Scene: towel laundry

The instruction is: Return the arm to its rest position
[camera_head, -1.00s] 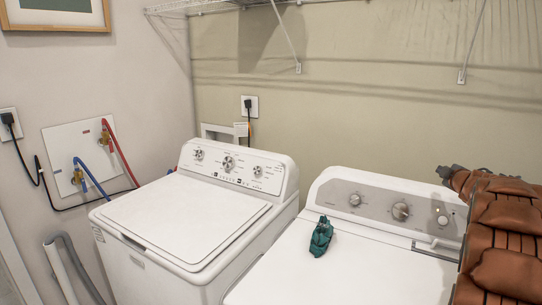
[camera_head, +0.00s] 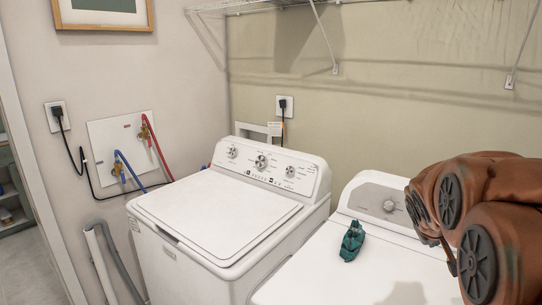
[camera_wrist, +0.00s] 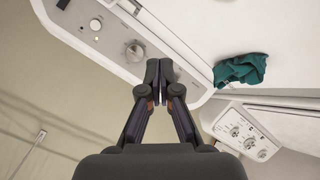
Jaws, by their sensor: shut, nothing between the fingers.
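My gripper (camera_wrist: 158,72) is in the wrist view, its two dark fingers together at the tips with nothing between them. It hangs over the control panel side of the right-hand machine. In the head view my brown arm fills the right side and my fingers are not clearly seen there. A crumpled green towel (camera_head: 352,241) lies on top of the right-hand machine (camera_head: 395,270). The towel also shows in the wrist view (camera_wrist: 240,69), to the right of my fingers and apart from them.
A white washer (camera_head: 220,215) with a closed lid stands left of the right-hand machine. A wire shelf (camera_head: 240,5) is mounted above. Hoses, a wall outlet box (camera_head: 120,155) and a framed picture (camera_head: 104,12) are on the left wall. Floor shows at the far left.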

